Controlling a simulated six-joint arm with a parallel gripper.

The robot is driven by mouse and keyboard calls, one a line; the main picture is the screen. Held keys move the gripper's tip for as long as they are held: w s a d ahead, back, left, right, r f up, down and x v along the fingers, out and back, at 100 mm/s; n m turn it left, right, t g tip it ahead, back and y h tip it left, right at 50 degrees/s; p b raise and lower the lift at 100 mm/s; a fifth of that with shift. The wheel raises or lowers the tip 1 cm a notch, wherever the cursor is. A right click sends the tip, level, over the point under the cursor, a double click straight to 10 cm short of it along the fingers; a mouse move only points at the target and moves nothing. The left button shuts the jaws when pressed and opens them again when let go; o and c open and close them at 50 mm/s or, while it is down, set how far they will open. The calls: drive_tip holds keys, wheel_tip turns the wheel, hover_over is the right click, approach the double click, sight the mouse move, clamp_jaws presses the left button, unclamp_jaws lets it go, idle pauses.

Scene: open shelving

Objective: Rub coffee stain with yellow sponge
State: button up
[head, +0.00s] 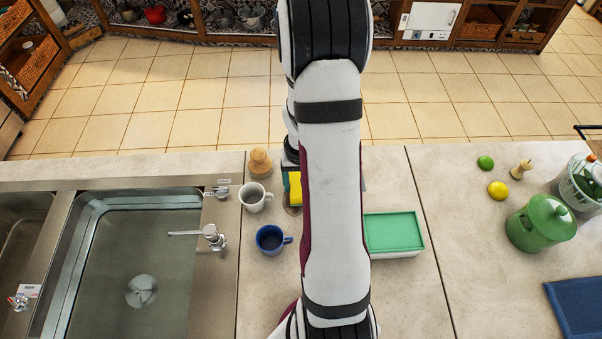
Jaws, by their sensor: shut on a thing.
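The yellow sponge (295,190) has a dark green side and shows just left of my arm, on the counter near its far edge. My gripper (287,178) is at the sponge and shut on it; my arm hides most of the gripper and the sponge's right part. A brownish patch, likely the coffee stain (292,210), shows as a thin curve at the sponge's near side. The rest of the patch is covered by the sponge or my arm. I cannot tell whether the sponge presses on the counter.
A white mug (255,197), a blue mug (272,239) and a wooden-topped item (260,162) stand close to the left. A green-topped box (394,234) is right of my arm. A sink (130,260) lies left; a green pot (541,222), lemon (498,190) and lime (486,162) are right.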

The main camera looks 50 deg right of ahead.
drive_tip(key=shift+s+a, duration=2.35)
drive_tip(key=shift+a, duration=0.1)
drive_tip(key=shift+w+a, duration=0.2)
drive_tip(key=shift+w, duration=0.1)
drive_tip(key=shift+w+d, duration=3.45)
drive_tip(key=shift+d, duration=0.1)
drive_tip(key=shift+s+a, duration=3.45)
drive_tip(key=shift+a, duration=0.05)
wheel_tip(320, 180, up, 6)
drive_tip(key=shift+r, duration=0.25)
drive_tip(key=shift+s, duration=0.15)
